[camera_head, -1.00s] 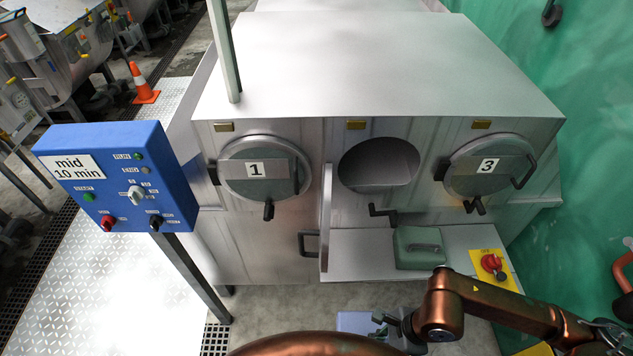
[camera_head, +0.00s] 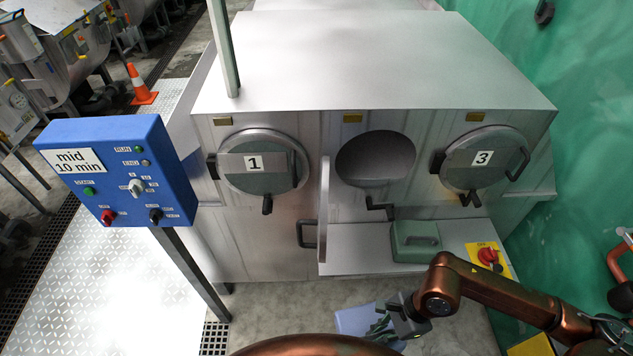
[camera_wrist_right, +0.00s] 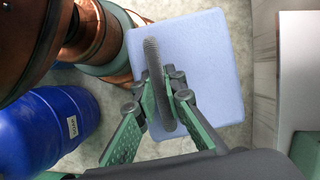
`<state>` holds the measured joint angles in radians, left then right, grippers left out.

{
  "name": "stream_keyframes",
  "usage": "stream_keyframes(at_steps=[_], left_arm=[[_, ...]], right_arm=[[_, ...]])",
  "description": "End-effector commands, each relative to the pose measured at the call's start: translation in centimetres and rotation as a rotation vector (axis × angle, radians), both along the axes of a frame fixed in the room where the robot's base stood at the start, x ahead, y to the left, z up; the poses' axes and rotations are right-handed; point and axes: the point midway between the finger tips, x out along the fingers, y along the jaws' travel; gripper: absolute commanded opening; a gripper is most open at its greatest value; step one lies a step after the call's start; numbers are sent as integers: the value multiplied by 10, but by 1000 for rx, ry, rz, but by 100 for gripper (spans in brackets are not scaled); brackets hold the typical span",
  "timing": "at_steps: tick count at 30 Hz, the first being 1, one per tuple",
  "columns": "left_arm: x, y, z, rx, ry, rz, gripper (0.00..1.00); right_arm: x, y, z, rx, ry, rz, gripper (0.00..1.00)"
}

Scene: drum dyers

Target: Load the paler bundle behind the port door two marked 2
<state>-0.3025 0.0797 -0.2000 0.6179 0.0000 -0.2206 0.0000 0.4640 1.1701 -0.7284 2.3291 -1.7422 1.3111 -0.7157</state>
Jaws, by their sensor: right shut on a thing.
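The pale blue bundle (camera_head: 353,319) hangs low in front of the machine, partly hidden by my right gripper (camera_head: 384,322). In the right wrist view the fingers (camera_wrist_right: 168,100) are shut on the dark grey handle (camera_wrist_right: 152,60) of this bundle (camera_wrist_right: 205,60). A darker green bundle (camera_head: 408,250) with a handle lies on the shelf. The middle port (camera_head: 375,158) is open and looks empty. Its door (camera_head: 324,212) is swung out to the left, seen nearly edge-on, so its number is hidden. My left gripper is not in view.
Shut doors 1 (camera_head: 257,172) and 3 (camera_head: 484,160) flank the open port. The shelf (camera_head: 350,255) has free room left of the green bundle. A red knob (camera_head: 488,256) is at its right end. A blue control box (camera_head: 115,175) stands left. A blue drum (camera_wrist_right: 45,130) shows in the wrist view.

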Motion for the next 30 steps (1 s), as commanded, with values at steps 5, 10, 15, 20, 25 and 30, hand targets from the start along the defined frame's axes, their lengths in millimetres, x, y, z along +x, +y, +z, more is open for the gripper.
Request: stream_keyframes(at_steps=[5, 10, 15, 20, 25, 30], left_arm=[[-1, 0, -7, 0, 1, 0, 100], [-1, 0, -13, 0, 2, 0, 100], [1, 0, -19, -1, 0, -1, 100], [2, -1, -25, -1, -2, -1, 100], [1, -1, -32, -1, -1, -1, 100], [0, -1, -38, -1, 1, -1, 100]], right_arm=[[23, -9, -8, 0, -2, 156, 0], [45, -19, -12, 1, -2, 342, 0], [68, -29, -13, 0, -3, 548, 0], [92, -39, -9, 0, -4, 753, 0], [117, -48, 0, -1, -4, 983, 0], [138, -56, 12, -3, -2, 1180, 0]])
